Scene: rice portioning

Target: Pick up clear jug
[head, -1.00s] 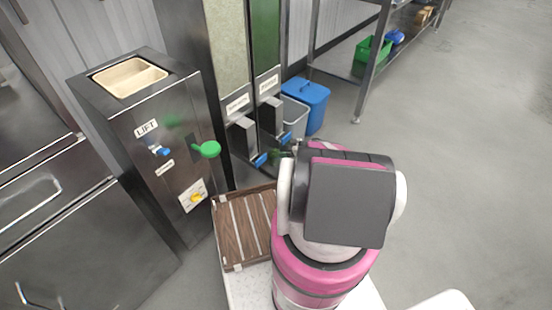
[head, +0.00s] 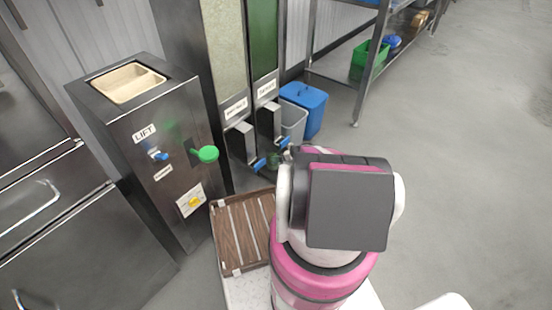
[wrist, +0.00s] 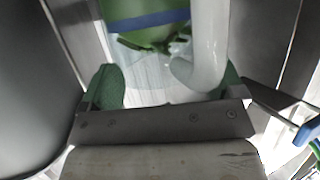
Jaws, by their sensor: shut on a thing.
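In the wrist view the clear jug (wrist: 150,78) is between the two green finger pads of my gripper (wrist: 168,86). Its see-through wall shows pale between the pads. A thick white curved piece (wrist: 208,45), which looks like its handle, stands inside the right pad. My gripper is shut on the jug. A green shape with a blue band (wrist: 150,22) shows beyond or through the jug; I cannot tell which. In the head view my own arm hides most of the gripper and the jug.
Two dispensers with labels (head: 236,108) and blue levers (head: 259,165) stand ahead. Left is a steel cabinet marked LIFT (head: 144,133) with a green knob (head: 205,154) and a cream tray (head: 128,84). A slatted brown tray (head: 240,230) lies beside my arm. A blue bin (head: 303,107) stands behind; open floor is right.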

